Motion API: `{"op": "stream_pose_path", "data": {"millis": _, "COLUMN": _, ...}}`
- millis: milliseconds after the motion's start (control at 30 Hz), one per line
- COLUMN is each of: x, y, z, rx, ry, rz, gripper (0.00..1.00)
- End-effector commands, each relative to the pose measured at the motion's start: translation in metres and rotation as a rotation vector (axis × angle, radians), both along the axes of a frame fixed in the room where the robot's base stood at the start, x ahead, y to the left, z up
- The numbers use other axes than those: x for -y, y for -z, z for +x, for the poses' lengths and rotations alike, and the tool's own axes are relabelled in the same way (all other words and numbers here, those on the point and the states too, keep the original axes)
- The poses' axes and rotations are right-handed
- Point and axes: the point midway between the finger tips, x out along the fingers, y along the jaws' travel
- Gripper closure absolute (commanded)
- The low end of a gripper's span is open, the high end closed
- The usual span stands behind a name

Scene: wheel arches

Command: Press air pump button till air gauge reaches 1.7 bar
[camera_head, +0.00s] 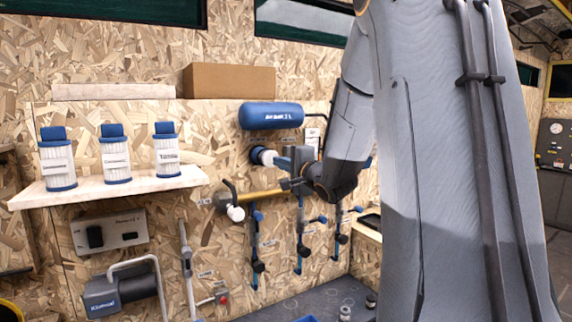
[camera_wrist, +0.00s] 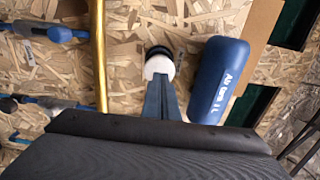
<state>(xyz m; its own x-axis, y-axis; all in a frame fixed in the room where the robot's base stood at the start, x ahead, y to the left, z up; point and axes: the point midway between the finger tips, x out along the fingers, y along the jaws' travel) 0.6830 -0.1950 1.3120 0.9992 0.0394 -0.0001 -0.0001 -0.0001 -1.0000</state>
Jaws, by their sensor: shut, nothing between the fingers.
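A blue air tank (camera_head: 271,115) with white lettering is fixed to the chipboard wall; it also shows in the wrist view (camera_wrist: 217,82). Below it, a round white knob-like part (camera_head: 264,156) stands out from the wall. In the wrist view, this white part (camera_wrist: 158,66) has a dark ring behind it. My gripper (camera_head: 279,161) is shut and empty. Its blue fingertips, also in the wrist view (camera_wrist: 161,80), lie right at the white part; I cannot tell whether they touch it. No readable air gauge shows, and my arm hides part of the wall.
A yellow pipe (camera_head: 262,194) runs below, with several blue-handled valves (camera_head: 301,220). A white shelf (camera_head: 110,190) holds several filter canisters (camera_head: 57,160) at left. A cardboard box (camera_head: 229,81) sits above. A dial panel (camera_head: 555,143) is far right.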

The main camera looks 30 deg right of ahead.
Motion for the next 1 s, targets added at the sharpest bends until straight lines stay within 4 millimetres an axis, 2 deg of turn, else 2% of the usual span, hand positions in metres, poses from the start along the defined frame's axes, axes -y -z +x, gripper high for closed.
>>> {"op": "stream_pose_path", "data": {"millis": 167, "x": -0.001, "y": 0.0, "z": 0.012, "rx": 0.0, "ry": 0.0, "rz": 0.0, "gripper": 1.0}}
{"op": "stream_pose_path", "data": {"millis": 567, "x": -0.001, "y": 0.0, "z": 0.016, "rx": 0.0, "ry": 0.0, "rz": 0.0, "gripper": 1.0}}
{"op": "stream_pose_path", "data": {"millis": 1000, "x": -0.002, "y": 0.0, "z": 0.043, "rx": 0.001, "ry": -0.001, "rz": 0.001, "gripper": 1.0}}
